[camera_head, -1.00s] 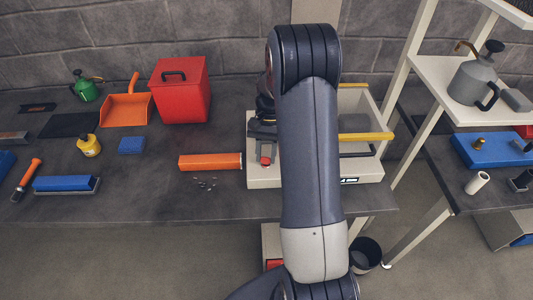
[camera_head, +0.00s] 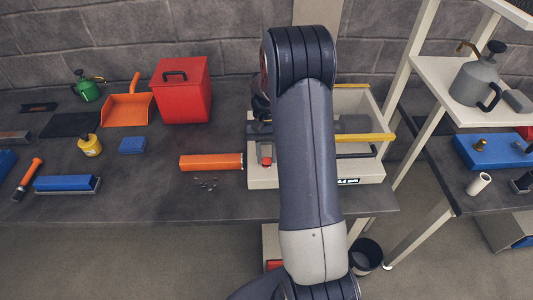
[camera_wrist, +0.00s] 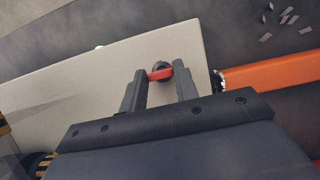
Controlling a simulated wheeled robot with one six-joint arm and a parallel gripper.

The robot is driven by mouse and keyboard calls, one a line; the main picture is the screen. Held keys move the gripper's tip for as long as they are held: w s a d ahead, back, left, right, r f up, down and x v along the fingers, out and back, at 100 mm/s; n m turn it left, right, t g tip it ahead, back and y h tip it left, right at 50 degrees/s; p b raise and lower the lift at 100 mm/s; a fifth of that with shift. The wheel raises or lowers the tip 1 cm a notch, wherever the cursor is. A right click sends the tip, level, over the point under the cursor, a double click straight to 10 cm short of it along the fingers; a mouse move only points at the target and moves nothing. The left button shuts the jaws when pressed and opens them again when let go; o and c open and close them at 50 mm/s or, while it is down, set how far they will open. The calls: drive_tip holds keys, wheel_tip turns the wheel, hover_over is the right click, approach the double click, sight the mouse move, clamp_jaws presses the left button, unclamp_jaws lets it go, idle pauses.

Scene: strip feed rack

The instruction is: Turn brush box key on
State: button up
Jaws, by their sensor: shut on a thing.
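The brush box (camera_head: 262,179) is a cream machine on the bench, partly hidden by my arm in the head view. Its cream face (camera_wrist: 85,88) fills much of the wrist view. A small red key (camera_wrist: 160,74) on a dark round mount sits on that face. My gripper (camera_wrist: 160,80) has a fingertip on each side of the key and is shut on it. In the head view my arm hides most of the gripper; a small red part (camera_head: 265,154) shows on the box beside the arm, and I cannot tell whether it is the key.
A yellow bar (camera_head: 366,138) crosses the box. A red box (camera_head: 181,92) stands behind left.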

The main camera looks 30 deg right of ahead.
drive_tip(key=o, duration=1)
drive_tip(key=b+v, duration=0.1)
drive_tip(key=v, duration=0.9)
drive_tip(key=shift+w+r, duration=0.1)
drive_tip(key=shift+r, duration=0.3)
drive_tip(key=p+x, duration=0.1)
drive_tip(key=x, duration=0.9)
drive_tip(key=shift+f, duration=0.4)
